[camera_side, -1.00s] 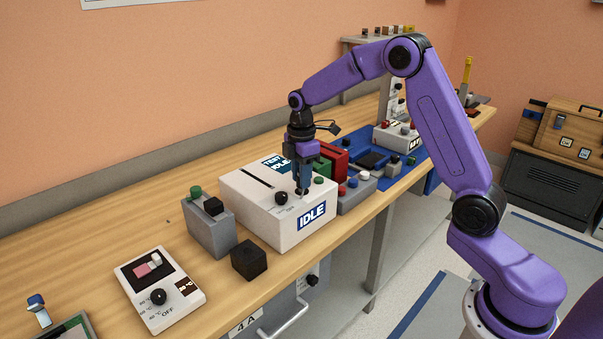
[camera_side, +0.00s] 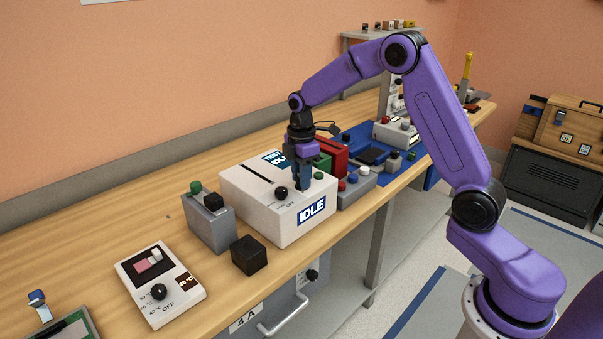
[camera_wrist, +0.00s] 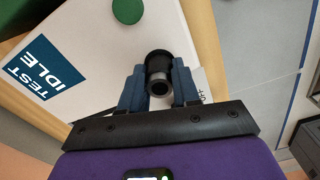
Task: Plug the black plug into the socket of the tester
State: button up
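The tester looks to be the white box (camera_side: 265,215) with IDLE labels, a slot, a black knob (camera_side: 281,192) and a green button (camera_side: 319,175). My gripper (camera_side: 303,184) points down onto its top, between knob and button. In the wrist view my gripper's blue fingers (camera_wrist: 159,92) are closed around a small black and grey cylinder, which I take for the black plug (camera_wrist: 159,87). A black ring (camera_wrist: 157,58) shows at its far end, perhaps the socket. I cannot tell how deep the plug sits.
A grey box (camera_side: 210,222) with a green button and a black cube (camera_side: 249,255) stand left of the tester. A white dial unit (camera_side: 160,287) lies further left. Red and green blocks and a grey button box (camera_side: 356,188) crowd the right side.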

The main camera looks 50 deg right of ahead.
jog(key=o, duration=0.4)
notch_tip(320, 180, up, 21)
jog(key=shift+r, duration=0.2)
dwell(0.8)
